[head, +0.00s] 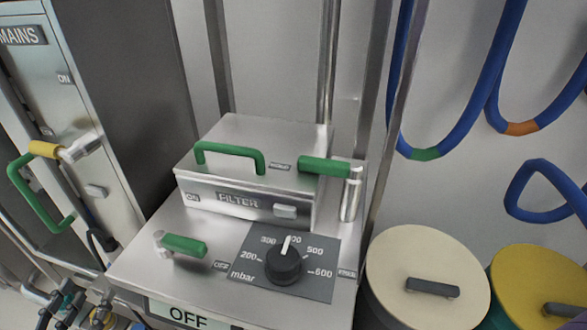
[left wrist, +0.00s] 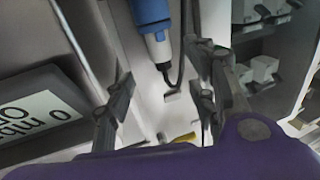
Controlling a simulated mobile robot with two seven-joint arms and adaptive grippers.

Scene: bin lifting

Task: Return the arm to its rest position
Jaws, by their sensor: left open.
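My left gripper (left wrist: 160,100) shows in the left wrist view with its two dark fingers wide apart and nothing between them. Its purple body (left wrist: 235,150) fills the bottom of that view. Beyond the fingers hangs a blue and grey cylindrical part (left wrist: 152,20) with a dark cable; I see no contact with it. In the head view, small dark finger-like parts show at the lower left corner, too small to make out well. My right gripper is not in view.
A steel filter unit (head: 250,195) with green handles and a black dial (head: 284,265) stands in the middle. A MAINS cabinet (head: 50,100) is at left. Cream (head: 425,262) and yellow (head: 535,280) lidded bins stand at right, below blue hoses (head: 480,75).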

